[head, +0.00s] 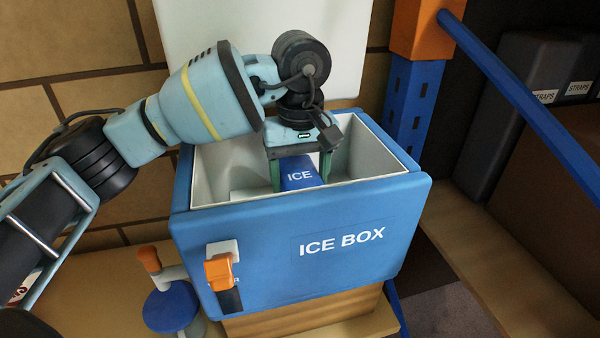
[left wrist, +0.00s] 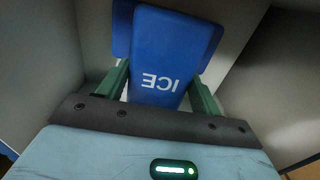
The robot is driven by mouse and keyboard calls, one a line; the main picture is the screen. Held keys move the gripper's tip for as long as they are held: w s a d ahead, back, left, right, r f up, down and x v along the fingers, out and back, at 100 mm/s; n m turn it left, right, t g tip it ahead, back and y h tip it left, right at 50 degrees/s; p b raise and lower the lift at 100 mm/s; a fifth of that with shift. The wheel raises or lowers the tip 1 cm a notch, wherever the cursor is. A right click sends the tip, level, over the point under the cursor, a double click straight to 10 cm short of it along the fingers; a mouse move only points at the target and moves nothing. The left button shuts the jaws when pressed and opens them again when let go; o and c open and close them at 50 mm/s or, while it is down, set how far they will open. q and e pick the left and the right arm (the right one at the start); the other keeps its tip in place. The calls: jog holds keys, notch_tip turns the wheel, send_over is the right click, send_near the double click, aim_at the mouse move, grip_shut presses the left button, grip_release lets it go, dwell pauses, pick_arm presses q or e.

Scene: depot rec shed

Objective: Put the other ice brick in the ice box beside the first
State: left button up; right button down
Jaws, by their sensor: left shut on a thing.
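The blue ice box (head: 335,215) stands open in the middle of the head view, with pale inner walls. My left gripper (head: 299,172) reaches down into it from above. It is shut on a blue ice brick (head: 299,181) marked ICE, with one green finger on each side. The held brick also shows in the left wrist view (left wrist: 170,50), between the fingers. More blue (left wrist: 122,28) shows behind it there; I cannot tell whether this is the first brick. The box floor under the brick is hidden. My right gripper is not in view.
A white lid-like panel (head: 265,40) stands behind the box. An orange latch (head: 219,271) is on the box front. A blue-lidded jug (head: 170,305) stands at front left. A blue post (head: 412,105) and bar (head: 520,95) are at right.

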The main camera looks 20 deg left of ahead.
aim_at(300, 176)
pick_arm(q)
jog(key=shift+f, duration=0.35)
jog(key=shift+f, duration=0.1)
jog(key=o, duration=1.2)
notch_tip(300, 176, up, 13)
jog(key=shift+p, duration=0.35)
